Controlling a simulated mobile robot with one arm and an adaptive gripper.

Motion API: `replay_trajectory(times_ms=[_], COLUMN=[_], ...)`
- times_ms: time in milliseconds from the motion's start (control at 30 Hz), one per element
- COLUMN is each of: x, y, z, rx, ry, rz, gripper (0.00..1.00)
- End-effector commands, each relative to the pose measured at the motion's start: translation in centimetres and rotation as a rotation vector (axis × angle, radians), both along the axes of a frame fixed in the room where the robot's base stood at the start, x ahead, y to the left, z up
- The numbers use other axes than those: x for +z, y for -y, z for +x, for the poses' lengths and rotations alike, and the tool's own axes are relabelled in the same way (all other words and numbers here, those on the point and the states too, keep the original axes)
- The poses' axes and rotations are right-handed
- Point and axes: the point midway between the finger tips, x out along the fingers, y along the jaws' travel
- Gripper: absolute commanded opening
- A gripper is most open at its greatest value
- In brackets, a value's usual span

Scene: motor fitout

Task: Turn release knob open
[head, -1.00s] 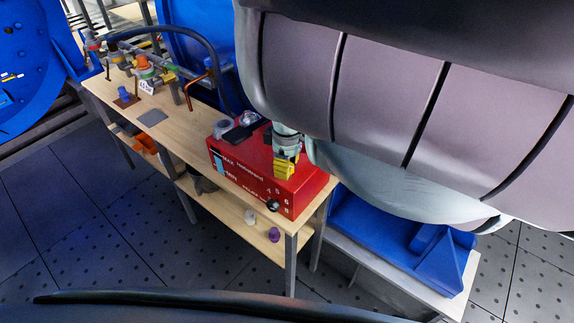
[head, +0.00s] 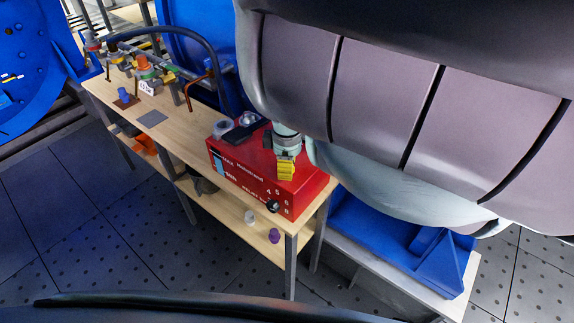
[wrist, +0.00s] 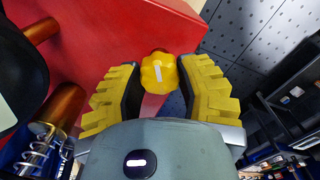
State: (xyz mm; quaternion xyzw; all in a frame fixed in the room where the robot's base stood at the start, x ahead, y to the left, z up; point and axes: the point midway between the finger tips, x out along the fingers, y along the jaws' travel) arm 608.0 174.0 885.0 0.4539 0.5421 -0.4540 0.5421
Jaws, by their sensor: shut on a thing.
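A yellow lobed knob (wrist: 158,73) with a white line mark shows in the wrist view, at the edge of a red box. The white line runs nearly up and down in that picture. My gripper (wrist: 160,88) has its yellow ribbed fingers on both sides of the knob and is shut on it. In the head view my gripper (head: 286,170) points down at the front right of the red box (head: 240,172). The knob is hidden there behind the fingers.
The red box stands on the right end of a wooden bench (head: 190,135). A black knob (head: 272,206) sits on its front. Pipes and valves (head: 150,68) are at the back left.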

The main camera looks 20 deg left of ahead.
Motion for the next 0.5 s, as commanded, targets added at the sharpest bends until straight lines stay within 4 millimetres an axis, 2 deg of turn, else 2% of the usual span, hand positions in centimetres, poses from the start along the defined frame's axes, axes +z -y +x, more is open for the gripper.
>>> replay_trajectory(times_ms=[33, 300, 500], x=[-0.06, -0.03, -0.01], y=[0.01, 0.0, 0.0], z=[0.09, 0.04, 0.02], rx=[-0.001, -0.001, -0.001], ry=[0.003, 0.001, 0.001], rz=[0.002, 0.0, 0.0], gripper=[0.41, 0.69, 0.7])
